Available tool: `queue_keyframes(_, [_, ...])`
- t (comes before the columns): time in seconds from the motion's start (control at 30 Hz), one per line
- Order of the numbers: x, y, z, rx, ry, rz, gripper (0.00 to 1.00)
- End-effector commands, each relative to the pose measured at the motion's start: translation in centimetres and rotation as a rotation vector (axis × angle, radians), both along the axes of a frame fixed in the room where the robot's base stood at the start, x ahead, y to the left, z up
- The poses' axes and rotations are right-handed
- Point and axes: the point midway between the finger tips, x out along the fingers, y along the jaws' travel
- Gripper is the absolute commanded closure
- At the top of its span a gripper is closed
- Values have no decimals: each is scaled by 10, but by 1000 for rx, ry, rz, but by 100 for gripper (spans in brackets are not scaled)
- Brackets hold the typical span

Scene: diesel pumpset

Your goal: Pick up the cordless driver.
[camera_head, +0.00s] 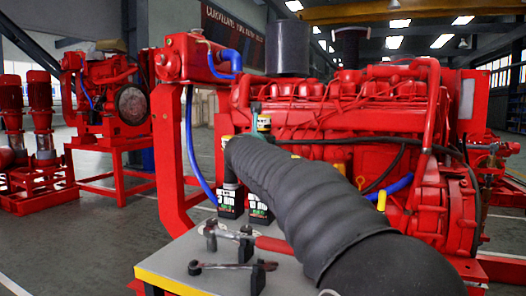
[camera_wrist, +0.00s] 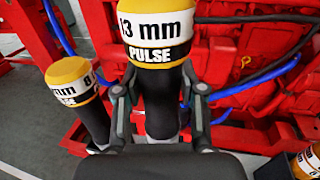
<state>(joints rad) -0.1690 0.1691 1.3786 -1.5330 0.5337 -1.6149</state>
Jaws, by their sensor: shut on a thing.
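A cordless driver (camera_wrist: 158,30) with a yellow head, a white "13 mm" band and a black "PULSE" band stands between the fingers of my gripper (camera_wrist: 160,98) in the wrist view. The fingers are shut on its black grip from both sides. Its lower end is hidden behind my gripper there. A second driver (camera_wrist: 72,85), labelled "8 mm" as far as I can read, stands apart to the left.
The grey bench (camera_head: 190,252) has a yellow front edge. A wrench (camera_head: 225,267) lies on black holders, and a red-handled tool (camera_head: 272,243) lies behind it. Another yellow-topped item (camera_wrist: 308,160) is at the wrist view's lower right. The red engine (camera_head: 340,120) stands close behind.

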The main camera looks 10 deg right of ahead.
Motion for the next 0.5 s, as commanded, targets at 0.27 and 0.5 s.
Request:
queue_keyframes(0.27, [0,0,76,0,-4,0,100])
queue_keyframes(0.5, [0,0,107,1,-6,-1,100])
